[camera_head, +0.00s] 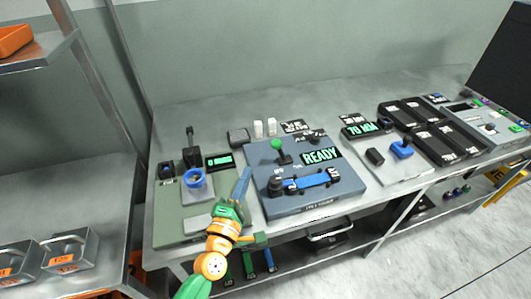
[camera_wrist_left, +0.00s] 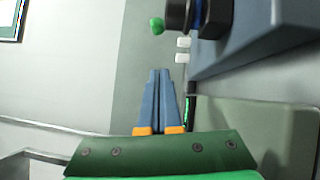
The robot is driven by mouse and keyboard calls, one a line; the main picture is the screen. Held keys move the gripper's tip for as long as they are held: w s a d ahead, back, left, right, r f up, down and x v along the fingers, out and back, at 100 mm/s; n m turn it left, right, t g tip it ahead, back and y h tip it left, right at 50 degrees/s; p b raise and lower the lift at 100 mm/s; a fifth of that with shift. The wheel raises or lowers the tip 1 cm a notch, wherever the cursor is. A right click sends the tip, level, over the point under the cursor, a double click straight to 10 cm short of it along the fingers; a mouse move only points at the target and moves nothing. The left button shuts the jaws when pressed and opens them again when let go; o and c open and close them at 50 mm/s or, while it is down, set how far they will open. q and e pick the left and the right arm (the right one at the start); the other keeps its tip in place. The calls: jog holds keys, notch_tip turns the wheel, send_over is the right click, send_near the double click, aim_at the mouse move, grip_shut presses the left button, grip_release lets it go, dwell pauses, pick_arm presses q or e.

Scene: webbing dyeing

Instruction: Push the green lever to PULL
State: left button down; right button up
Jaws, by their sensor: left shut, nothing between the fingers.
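The green lever's round knob (camera_head: 276,143) stands on a dark stem near the back left of the blue-grey panel (camera_head: 335,201). The small white labels in front of it are too small to read surely. My left gripper (camera_head: 247,169) is shut and empty, its blue fingers at the panel's left edge, in front and left of the lever and apart from it. In the left wrist view the shut fingertips (camera_wrist_left: 158,71) point up the picture, and the green knob (camera_wrist_left: 156,25) shows beyond them. My right gripper is not in view.
A READY display (camera_head: 321,154) and a blue strap (camera_head: 312,181) with dark rollers are on the panel. To the left is a station with a blue ring (camera_head: 194,178). A blue joystick (camera_head: 402,149) stands to the right.

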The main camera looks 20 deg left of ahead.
pick_arm(q)
send_over(265, 173)
jog(key=s+a, duration=0.2)
jog(key=shift+s+a+r, duration=0.1)
jog(key=shift+a+r, duration=0.05)
jog(key=shift+r, duration=0.3)
jog(key=shift+w+d+r+p, duration=0.1)
jog(key=shift+w+d+p, duration=0.3)
jog(key=shift+w+d, duration=0.45)
jog(key=shift+w+d+r, duration=0.1)
jog(key=shift+w+d, duration=0.15)
jog(key=shift+d, duration=0.15)
